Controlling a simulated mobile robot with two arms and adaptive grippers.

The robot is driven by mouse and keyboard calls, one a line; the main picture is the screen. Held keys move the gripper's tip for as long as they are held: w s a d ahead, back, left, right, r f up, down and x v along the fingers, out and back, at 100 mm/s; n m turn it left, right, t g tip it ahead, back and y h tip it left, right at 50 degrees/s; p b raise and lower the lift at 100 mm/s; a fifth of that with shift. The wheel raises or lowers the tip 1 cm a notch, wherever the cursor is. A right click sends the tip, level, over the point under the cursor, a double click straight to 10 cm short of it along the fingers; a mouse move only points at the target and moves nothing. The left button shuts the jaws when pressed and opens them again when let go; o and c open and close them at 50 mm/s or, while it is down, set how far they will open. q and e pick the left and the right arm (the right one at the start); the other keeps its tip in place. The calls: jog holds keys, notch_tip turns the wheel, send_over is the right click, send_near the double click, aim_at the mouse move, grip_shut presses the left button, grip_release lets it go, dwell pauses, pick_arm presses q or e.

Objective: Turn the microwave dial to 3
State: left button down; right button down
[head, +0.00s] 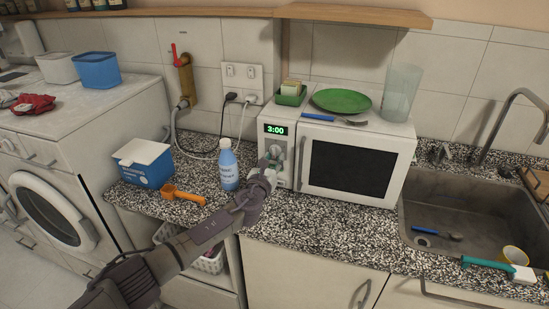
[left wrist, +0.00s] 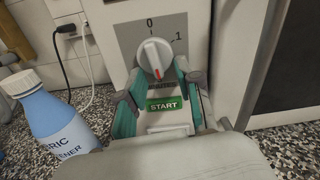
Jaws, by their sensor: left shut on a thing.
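The white microwave (head: 318,128) stands on the speckled counter, and its green display (head: 276,129) reads 3:00. Its round light dial (left wrist: 153,54) shows in the left wrist view on a grey plate, with 0 above it and 1 at its upper right. The dial's red mark points down and slightly right; other numbers are hidden or unreadable. My left gripper (left wrist: 158,70) has its teal-padded fingers on both sides of the dial's lower part, shut on it. In the head view the left gripper (head: 271,162) covers much of the control panel. A green START button (left wrist: 165,105) shows between the fingers.
A blue bottle (head: 228,167) stands just left of my left gripper. An orange scoop (head: 183,195) and a washing powder box (head: 142,163) lie farther left. A green plate (head: 341,100), fork and glass (head: 402,92) sit on the microwave. The sink (head: 470,213) is at right.

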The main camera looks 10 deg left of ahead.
pick_arm(q)
jog(key=shift+a+f+m, duration=0.1)
jog(key=shift+m, duration=0.5)
jog(key=c, duration=0.8)
grip_release()
jog(key=s, duration=0.4)
jog(key=s+a, duration=0.1)
jog(key=s, duration=0.7)
jog(key=shift+a, duration=0.2)
